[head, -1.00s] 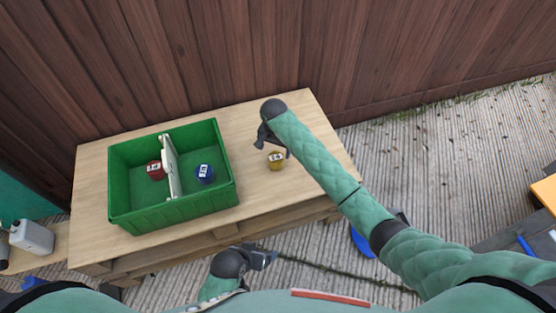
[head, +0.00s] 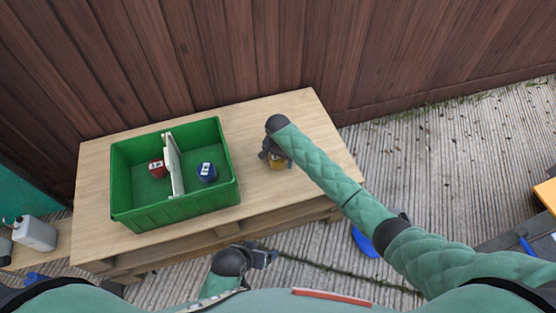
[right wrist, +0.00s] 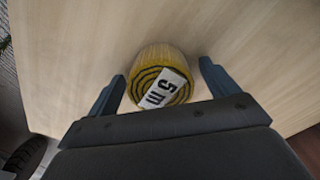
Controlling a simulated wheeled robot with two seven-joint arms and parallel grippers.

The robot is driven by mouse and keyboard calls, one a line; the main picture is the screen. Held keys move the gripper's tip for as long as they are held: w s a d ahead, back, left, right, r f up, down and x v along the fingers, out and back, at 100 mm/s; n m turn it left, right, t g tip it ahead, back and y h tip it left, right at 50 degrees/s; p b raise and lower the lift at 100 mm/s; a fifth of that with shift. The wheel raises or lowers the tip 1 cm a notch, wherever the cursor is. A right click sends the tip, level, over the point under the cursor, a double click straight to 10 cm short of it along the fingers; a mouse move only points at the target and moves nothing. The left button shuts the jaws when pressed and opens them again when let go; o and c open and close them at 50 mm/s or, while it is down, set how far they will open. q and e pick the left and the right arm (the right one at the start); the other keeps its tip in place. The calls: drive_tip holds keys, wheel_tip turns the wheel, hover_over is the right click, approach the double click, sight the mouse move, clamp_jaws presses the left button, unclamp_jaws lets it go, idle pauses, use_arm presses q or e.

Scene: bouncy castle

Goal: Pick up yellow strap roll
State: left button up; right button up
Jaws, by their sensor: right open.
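The yellow strap roll (head: 277,163) stands on the right part of the wooden table, partly hidden by my right gripper in the head view. In the right wrist view the yellow strap roll (right wrist: 160,75) has a white "5 m" label on its end and sits between the two fingers. My right gripper (right wrist: 163,82) is open around it, with a visible gap on the side of each finger. It also shows in the head view (head: 277,160). My left gripper (head: 264,257) is low, in front of the table's near edge; its jaws are too small to judge.
A green crate (head: 150,217) with a white divider (head: 174,165) stands on the table's left part (head: 95,200). A red roll (head: 157,168) and a blue roll (head: 206,172) lie in separate compartments. A wooden fence rises behind the table.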

drive_tip(key=shift+c, duration=0.3)
drive_tip(key=c, duration=1.1)
drive_tip(key=shift+r, duration=0.1)
